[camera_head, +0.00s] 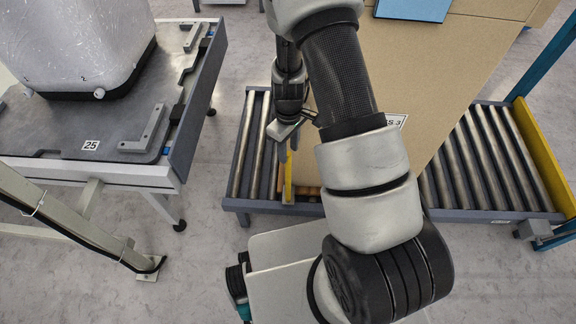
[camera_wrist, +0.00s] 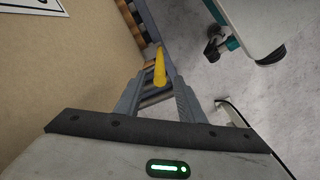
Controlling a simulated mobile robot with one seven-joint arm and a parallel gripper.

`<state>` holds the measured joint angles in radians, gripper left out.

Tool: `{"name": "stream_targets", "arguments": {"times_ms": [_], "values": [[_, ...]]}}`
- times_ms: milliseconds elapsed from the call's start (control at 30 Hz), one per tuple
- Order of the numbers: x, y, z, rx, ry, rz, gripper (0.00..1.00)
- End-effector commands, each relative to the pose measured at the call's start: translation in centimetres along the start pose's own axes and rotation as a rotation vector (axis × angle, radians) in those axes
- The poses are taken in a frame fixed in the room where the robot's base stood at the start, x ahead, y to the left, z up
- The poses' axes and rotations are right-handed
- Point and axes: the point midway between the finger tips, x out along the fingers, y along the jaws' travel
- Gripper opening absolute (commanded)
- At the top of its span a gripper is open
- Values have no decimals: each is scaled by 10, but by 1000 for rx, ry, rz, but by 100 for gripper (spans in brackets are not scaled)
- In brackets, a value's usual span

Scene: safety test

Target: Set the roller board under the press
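My gripper (camera_head: 288,148) points down at the left side of a big brown carton (camera_head: 440,65). In the wrist view its two fingers (camera_wrist: 158,75) stand apart, with the end of a yellow bar (camera_wrist: 160,68) showing between them. I cannot tell whether they touch it. In the head view the yellow bar (camera_head: 288,183) runs beside the carton, over the rollers (camera_head: 253,150). I cannot tell for sure which thing is the roller board. No press can be made out for certain.
A grey table (camera_head: 80,170) marked 25, with clamps and a wrapped white load (camera_head: 75,45), stands at the left. A yellow plate (camera_head: 545,160) closes the right end of the rollers. A slanting post (camera_head: 70,225) is at the lower left. Floor shows between the table and the rollers.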

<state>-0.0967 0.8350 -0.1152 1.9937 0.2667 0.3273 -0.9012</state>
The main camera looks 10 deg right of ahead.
Motion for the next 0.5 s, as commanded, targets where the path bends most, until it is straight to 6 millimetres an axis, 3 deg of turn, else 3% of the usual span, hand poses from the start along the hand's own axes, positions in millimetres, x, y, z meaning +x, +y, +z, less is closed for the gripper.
{"name": "stream_targets", "arguments": {"times_ms": [33, 200, 500], "values": [[15, 0, 1, 1, -3, -2, 36], [50, 0, 0, 0, -1, -2, 36], [82, 0, 0, -1, 0, 0, 36]]}}
